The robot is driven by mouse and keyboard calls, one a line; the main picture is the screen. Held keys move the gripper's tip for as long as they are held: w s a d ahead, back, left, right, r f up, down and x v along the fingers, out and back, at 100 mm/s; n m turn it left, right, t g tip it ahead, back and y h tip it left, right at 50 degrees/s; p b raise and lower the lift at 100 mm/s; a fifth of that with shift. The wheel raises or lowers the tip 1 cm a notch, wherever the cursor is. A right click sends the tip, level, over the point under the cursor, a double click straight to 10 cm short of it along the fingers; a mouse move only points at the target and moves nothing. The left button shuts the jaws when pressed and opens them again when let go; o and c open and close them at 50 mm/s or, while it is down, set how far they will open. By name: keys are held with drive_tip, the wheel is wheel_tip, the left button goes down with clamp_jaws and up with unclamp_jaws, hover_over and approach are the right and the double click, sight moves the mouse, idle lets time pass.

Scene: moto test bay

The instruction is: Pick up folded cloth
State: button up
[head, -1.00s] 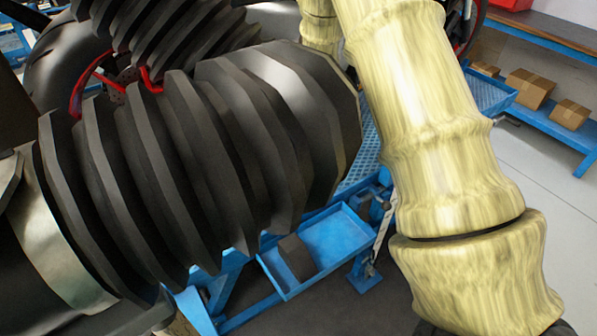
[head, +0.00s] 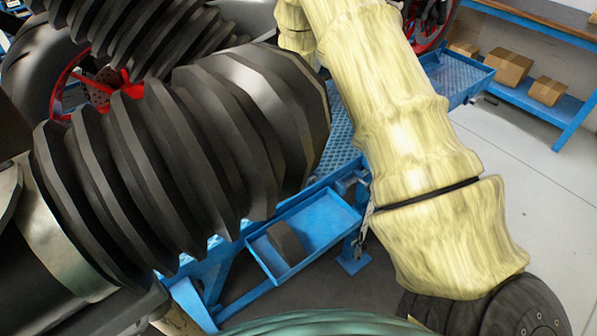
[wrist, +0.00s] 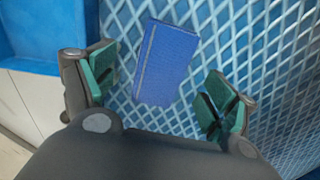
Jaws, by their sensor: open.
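The folded cloth (wrist: 165,62) is a blue rectangle with a pale stripe along one side. It lies on a blue diamond-mesh surface (wrist: 225,35) in the wrist view. My gripper (wrist: 163,86) is open, with one green-padded finger left of the cloth and the other to its lower right. The cloth shows between and beyond the fingertips, with clear space on both sides. I cannot tell the remaining height above it.
In the head view, a blue tray (head: 325,222) holding a dark block (head: 286,241) sits on the blue stand. A motorcycle's red-rimmed wheel (head: 68,85) is behind my arm. Cardboard boxes (head: 508,68) stand on a blue shelf at the right. Grey floor (head: 520,185) is open there.

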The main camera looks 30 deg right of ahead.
sight(297, 171)
wheel_tip(297, 171, down, 4)
drive_tip(key=shift+w+r+p, duration=0.15)
drive_tip(key=shift+r+p, duration=0.1)
drive_tip(key=shift+p, duration=0.1)
drive_tip(key=c, duration=1)
